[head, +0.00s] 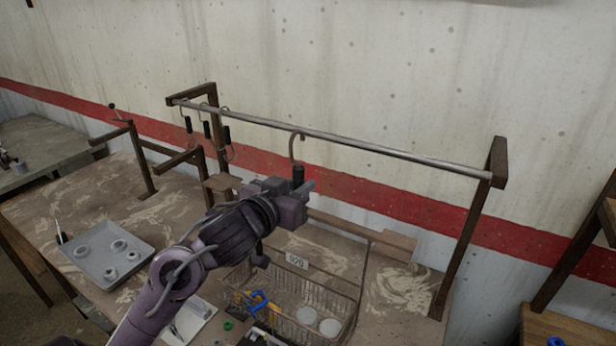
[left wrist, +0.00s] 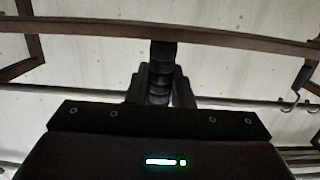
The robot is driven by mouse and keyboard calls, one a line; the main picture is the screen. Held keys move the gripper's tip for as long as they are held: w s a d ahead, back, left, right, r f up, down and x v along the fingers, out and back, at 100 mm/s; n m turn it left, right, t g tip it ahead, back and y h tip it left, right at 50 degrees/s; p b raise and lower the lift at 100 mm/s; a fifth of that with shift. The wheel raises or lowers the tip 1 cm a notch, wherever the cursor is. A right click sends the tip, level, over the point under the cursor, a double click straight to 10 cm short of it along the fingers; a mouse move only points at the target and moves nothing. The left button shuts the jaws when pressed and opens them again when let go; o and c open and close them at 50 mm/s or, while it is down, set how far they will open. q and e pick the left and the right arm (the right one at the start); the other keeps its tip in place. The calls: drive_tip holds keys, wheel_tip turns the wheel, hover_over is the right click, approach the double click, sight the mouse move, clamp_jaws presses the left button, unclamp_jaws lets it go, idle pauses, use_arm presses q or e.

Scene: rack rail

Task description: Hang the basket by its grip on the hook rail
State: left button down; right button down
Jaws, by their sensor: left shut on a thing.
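The hook rail (head: 380,150) is a grey metal bar on dark wooden posts. My left gripper (head: 299,189) is shut on the black grip (head: 298,173) below the rail's middle. A brown open hook (head: 296,146) rises from the grip and overlaps the rail; I cannot tell whether it bears on it. The wire basket (head: 340,288) is below and right of the gripper, with a pale label and several items inside. In the left wrist view the ribbed black grip (left wrist: 162,58) stands upright between the fingers. My right gripper is not in view.
Several black-handled hooks (head: 206,130) hang at the rail's left end. A grey tray (head: 106,252) with ring-shaped parts lies on the workbench (head: 395,290) at left. A wooden frame (head: 140,160) stands behind the tray. The rail's right half is clear.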

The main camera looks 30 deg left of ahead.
use_arm(q)
drive_tip(key=shift+w+r, duration=0.25)
drive_tip(key=shift+w, duration=0.45)
drive_tip(key=shift+w+a+f+b, duration=0.1)
drive_tip(key=shift+w+b, duration=0.25)
drive_tip(key=shift+w, duration=0.75)
drive_tip(key=shift+s, duration=0.1)
drive_tip(key=shift+w, duration=0.65)
